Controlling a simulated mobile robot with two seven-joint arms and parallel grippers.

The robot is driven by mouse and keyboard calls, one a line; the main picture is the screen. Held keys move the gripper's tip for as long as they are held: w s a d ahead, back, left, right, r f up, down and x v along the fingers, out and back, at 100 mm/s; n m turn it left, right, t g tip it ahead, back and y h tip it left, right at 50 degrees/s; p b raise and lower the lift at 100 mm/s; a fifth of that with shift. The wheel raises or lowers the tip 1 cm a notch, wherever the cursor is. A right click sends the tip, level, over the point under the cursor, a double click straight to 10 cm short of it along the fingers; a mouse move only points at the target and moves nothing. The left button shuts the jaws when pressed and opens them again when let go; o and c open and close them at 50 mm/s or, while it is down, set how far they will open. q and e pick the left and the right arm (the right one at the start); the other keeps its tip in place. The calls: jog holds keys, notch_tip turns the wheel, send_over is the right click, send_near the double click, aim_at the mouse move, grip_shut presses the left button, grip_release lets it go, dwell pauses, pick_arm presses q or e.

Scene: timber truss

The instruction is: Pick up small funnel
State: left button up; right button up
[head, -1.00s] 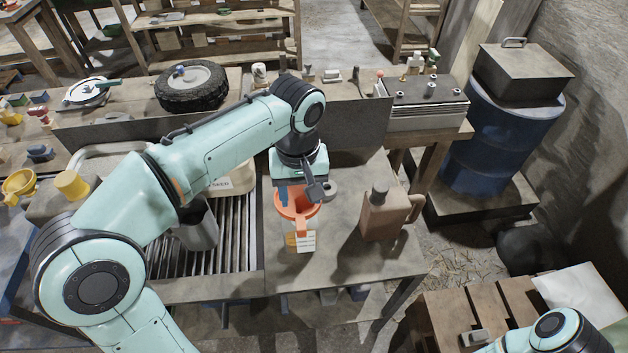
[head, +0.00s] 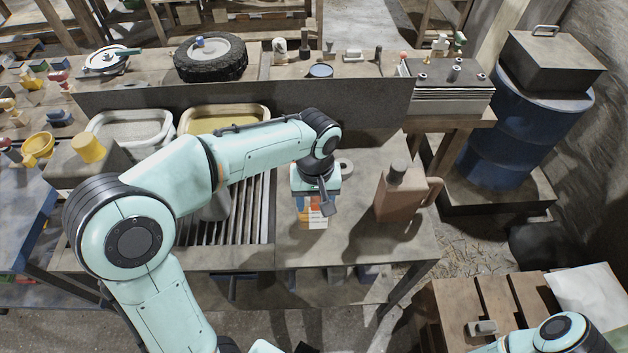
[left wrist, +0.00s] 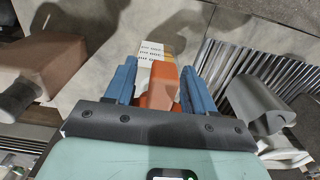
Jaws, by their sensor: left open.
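The small orange funnel (head: 315,203) is mostly hidden behind my left gripper (head: 307,205) in the head view, just above a white-labelled block or container (head: 317,222) on the bench. In the left wrist view, orange funnel parts (left wrist: 160,85) show between the two blue fingers of my left gripper (left wrist: 158,68). The jaws are open, one finger on each side of the orange part. I cannot tell whether a finger touches it. The labelled item (left wrist: 152,50) lies just beyond the fingertips. My right gripper is out of view.
A brown jug (head: 394,192) stands to the right of the left gripper. A slatted metal grate (head: 250,220) with a grey pitcher (head: 216,204) is to the left. A grey upright panel (head: 370,102) runs behind. The bench front right is bare.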

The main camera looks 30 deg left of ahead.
pick_arm(q)
jog(key=shift+f, duration=0.6)
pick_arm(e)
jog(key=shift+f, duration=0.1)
pick_arm(q)
grip_shut()
jog(key=shift+r, duration=0.1)
notch_tip(320, 180, up, 20)
jog(key=p, duration=0.3)
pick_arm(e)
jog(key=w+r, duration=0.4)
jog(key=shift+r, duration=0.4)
